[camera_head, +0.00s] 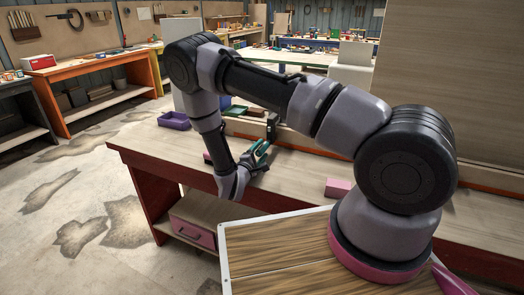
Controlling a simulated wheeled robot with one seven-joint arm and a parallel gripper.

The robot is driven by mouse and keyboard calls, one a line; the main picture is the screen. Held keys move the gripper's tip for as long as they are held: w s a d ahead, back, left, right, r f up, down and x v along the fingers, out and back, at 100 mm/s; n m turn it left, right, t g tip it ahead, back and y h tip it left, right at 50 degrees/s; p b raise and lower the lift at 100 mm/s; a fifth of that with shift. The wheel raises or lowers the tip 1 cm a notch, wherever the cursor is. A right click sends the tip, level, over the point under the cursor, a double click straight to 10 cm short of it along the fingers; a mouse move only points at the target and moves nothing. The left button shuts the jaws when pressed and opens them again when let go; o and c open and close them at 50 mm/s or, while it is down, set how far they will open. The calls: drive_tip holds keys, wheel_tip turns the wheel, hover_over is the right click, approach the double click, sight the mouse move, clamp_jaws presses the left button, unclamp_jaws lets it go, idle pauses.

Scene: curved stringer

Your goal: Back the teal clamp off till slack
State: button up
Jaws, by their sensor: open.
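The teal clamp (263,147) is on the wooden workbench (300,170), at its back left part, and looks small from here. A dark upright piece (272,122) stands just behind it; I cannot tell whether it belongs to the clamp. My gripper (255,161) is open at the near side of the clamp, at the end of my bent arm. It overlaps the clamp in this view, so I cannot tell whether they touch. The clamp's handle or screw and its jaws are too small and partly hidden to make out. The curved stringer is not clearly distinguishable.
A purple tray (174,121) sits at the bench's back left corner. A pink block (338,187) lies on the bench to the right of my gripper. A pink drawer (193,232) is below the bench top. Open concrete floor (85,190) lies to the left.

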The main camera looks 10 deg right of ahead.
drive_tip(key=shift+w+d, duration=0.35)
drive_tip(key=shift+w, duration=0.05)
drive_tip(key=shift+c, duration=0.3)
clamp_jaws()
